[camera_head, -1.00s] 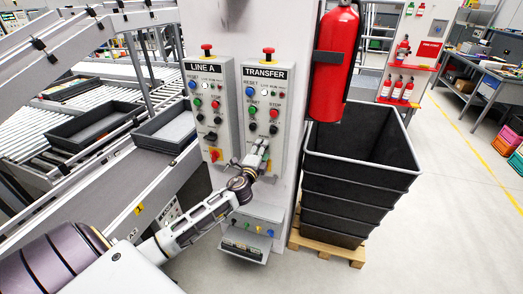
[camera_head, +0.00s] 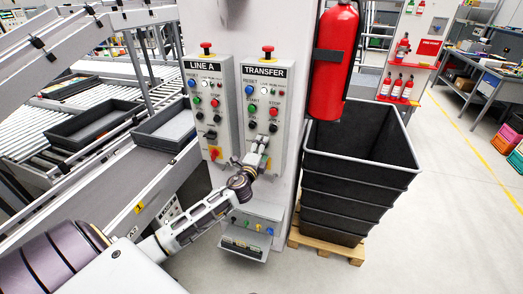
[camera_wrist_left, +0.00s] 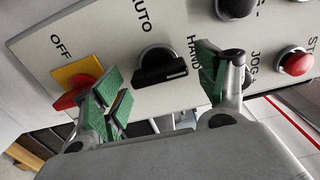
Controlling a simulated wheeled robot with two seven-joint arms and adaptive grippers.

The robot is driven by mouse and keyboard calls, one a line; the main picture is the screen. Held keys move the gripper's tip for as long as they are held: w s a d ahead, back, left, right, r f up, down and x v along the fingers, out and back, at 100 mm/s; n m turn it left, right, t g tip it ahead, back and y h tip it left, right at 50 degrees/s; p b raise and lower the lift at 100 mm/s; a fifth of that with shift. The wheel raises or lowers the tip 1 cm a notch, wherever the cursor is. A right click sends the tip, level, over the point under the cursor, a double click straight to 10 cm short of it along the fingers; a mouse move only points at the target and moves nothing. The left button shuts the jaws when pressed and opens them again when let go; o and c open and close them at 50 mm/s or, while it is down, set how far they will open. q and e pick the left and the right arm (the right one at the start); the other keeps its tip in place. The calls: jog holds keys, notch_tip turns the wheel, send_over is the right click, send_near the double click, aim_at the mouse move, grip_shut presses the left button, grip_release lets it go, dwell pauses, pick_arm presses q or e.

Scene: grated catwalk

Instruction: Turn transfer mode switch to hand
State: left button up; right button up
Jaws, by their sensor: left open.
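The TRANSFER panel (camera_head: 282,89) is a grey box on the column, with an e-stop on top. Its black mode switch (camera_wrist_left: 160,68) shows in the left wrist view, with the AUTO and HAND labels beside it. The switch's bar lies roughly sideways in that view, one end near HAND; I cannot tell which end is the pointer. My left gripper (camera_wrist_left: 164,90) is open, with one green-padded finger on each side of the switch and a visible gap to it. In the head view my left gripper (camera_head: 255,152) is at the panel's lower part. My right gripper is not in view.
A red-and-yellow OFF knob (camera_wrist_left: 78,82) sits close to one finger. The LINE A panel (camera_head: 208,110) is just left. A small shelf (camera_head: 247,243) is below.

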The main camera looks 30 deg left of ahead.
pick_arm(q)
jog(key=v, duration=1.2)
dwell(0.8)
dwell(0.5)
jog(key=shift+d, duration=0.1)
